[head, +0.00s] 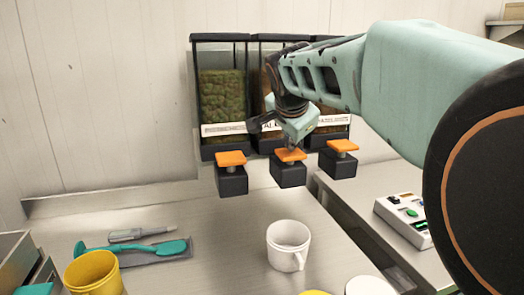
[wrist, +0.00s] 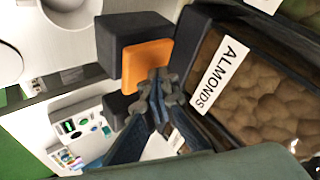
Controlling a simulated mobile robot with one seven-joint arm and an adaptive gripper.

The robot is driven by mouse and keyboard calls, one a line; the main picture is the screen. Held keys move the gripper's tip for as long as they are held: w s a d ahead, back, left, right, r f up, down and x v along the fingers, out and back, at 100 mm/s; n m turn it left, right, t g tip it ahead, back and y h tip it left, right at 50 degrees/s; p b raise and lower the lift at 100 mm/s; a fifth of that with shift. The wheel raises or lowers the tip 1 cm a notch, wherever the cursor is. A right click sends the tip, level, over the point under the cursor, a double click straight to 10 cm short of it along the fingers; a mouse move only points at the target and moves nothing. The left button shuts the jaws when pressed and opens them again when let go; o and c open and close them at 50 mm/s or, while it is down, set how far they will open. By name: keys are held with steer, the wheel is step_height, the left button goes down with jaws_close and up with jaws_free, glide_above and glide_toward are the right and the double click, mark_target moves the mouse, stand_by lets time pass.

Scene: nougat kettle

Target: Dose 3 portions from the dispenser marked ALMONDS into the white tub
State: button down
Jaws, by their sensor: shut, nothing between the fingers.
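The ALMONDS dispenser (wrist: 270,100) fills the right of the wrist view, with brown lumps behind its window and a readable label. In the head view it is the middle dispenser (head: 267,92), largely hidden by my arm. Its orange push plate (head: 290,155) tops a black block; the plate also shows in the wrist view (wrist: 145,66). My gripper (head: 290,146) is shut and empty, fingertips at the plate; I cannot tell whether they press it. The fingertips also show in the wrist view (wrist: 160,88). A white handled tub (head: 289,246) stands upright on the counter below and in front.
Similar dispensers stand left (head: 222,95) and right (head: 335,122), with orange plates. A yellow container (head: 94,273), a teal spoon (head: 150,248) and another white round thing (head: 370,286) are nearer. A button box (head: 405,214) sits right, past a gap between counters.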

mark_target(290, 153)
steer(key=shift+f+b, duration=0.4)
steer(key=shift+f, duration=0.2)
stand_by(0.3)
steer(key=shift+r, duration=0.15)
steer(key=shift+r+p, duration=1)
steer(key=shift+r, duration=0.35)
steer(key=shift+r+p, duration=1.8)
steer(key=shift+r, duration=0.8)
steer(key=shift+a, duration=0.1)
